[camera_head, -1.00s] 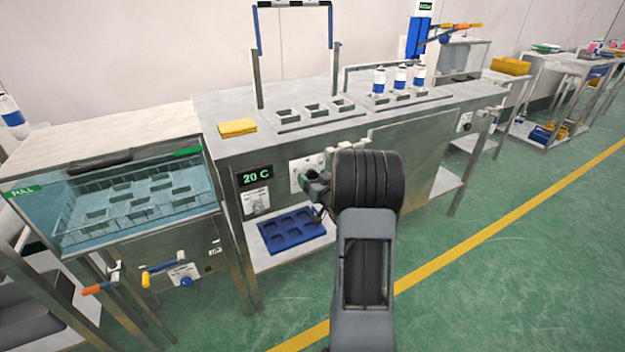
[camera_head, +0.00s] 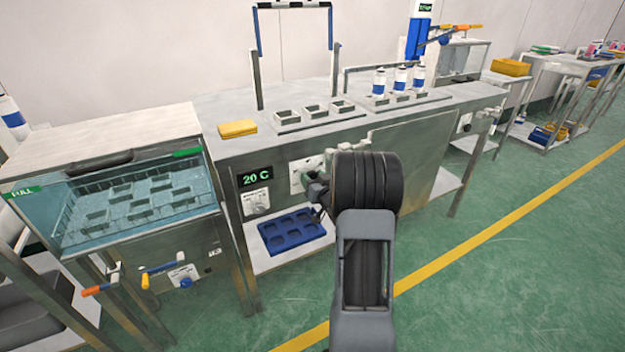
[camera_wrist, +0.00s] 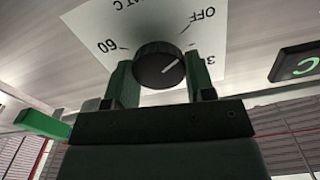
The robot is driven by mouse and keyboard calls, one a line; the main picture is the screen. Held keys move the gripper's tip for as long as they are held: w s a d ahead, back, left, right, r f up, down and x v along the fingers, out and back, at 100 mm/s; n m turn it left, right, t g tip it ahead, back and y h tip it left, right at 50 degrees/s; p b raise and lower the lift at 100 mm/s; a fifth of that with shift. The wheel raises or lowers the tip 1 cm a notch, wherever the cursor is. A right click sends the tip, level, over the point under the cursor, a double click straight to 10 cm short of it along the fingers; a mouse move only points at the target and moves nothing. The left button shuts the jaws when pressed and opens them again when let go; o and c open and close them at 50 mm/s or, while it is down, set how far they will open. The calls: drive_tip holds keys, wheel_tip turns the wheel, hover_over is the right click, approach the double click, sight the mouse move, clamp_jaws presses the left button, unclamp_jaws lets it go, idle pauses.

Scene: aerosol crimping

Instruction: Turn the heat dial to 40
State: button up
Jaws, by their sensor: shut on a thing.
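The heat dial (camera_wrist: 158,62) is a round black knob with a white pointer line, on a white plate marked OFF, 60 and a partly hidden 3-something. The pointer aims toward the side between OFF and the 3-something mark. My gripper (camera_wrist: 162,80) has one green finger on each side of the knob and is shut on it. In the head view my gripper (camera_head: 313,184) is at the white dial plate (camera_head: 297,181) on the bench front; the knob is hidden there. The green display (camera_head: 255,176) left of it reads 20 C.
A blue tray (camera_head: 291,231) lies on the shelf below the dial. A water bath (camera_head: 140,205) stands at left, with orange and blue handles sticking out in front. Green floor is open at right.

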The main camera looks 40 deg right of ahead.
drive_tip(key=m+p, duration=0.2)
drive_tip(key=m, duration=0.3)
drive_tip(key=shift+d+m, duration=0.1)
drive_tip(key=shift+m, duration=0.3)
drive_tip(key=shift+f+m+p, duration=0.2)
drive_tip(key=shift+m+p, duration=1.55)
drive_tip(key=shift+m, duration=2.7)
drive_tip(key=shift+f+m+p, duration=0.15)
drive_tip(key=shift+m+p, duration=1.6)
drive_tip(key=shift+m, duration=2.7)
drive_tip(key=o, duration=0.9)
